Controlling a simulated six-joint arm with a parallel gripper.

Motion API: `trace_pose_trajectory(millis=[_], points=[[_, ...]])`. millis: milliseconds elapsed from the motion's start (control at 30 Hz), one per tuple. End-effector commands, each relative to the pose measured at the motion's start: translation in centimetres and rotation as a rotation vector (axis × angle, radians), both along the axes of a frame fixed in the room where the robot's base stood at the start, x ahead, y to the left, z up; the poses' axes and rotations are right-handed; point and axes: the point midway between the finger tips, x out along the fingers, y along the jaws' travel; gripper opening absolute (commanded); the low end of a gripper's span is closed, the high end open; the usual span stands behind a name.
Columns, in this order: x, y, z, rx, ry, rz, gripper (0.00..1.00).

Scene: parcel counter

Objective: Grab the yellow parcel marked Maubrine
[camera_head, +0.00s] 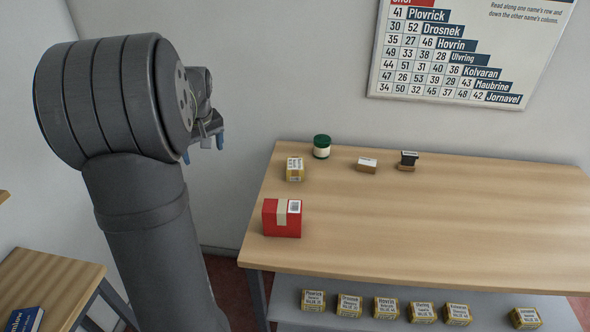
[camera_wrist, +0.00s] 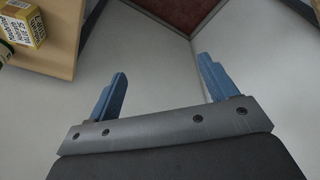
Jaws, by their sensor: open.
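A small yellow parcel (camera_head: 295,169) with a white label stands on the counter near its back left. It also shows in the wrist view (camera_wrist: 24,24) at the top left corner, where its sideways label seems to read Maubrine with a value line below. My gripper (camera_head: 203,150) is raised left of the counter, clear of the parcel. In the wrist view my gripper's blue fingers (camera_wrist: 162,72) are wide apart with nothing between them, over the floor and wall.
A red parcel (camera_head: 282,218) stands in front of the yellow one. A green-lidded jar (camera_head: 321,147) is behind it; a small brown box (camera_head: 367,165) and a stamp (camera_head: 408,161) are to the right. Several yellow parcels sit on the lower shelf (camera_head: 490,312). The counter's (camera_head: 450,220) right is clear.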

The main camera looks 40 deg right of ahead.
Motion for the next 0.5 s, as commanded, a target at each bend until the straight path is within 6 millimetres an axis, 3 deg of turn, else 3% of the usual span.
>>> trace_pose_trajectory(millis=[33,200,333,500], points=[[-0.9,-3.5,0.0,0.000,-0.016,-0.093,0.78],[-4.2,-13.2,0.2,-0.005,-0.075,-0.370,0.78],[-7.1,-18.8,0.3,-0.008,-0.111,-0.534,0.78],[-9.4,-22.5,0.4,-0.012,-0.139,-0.648,0.78]])
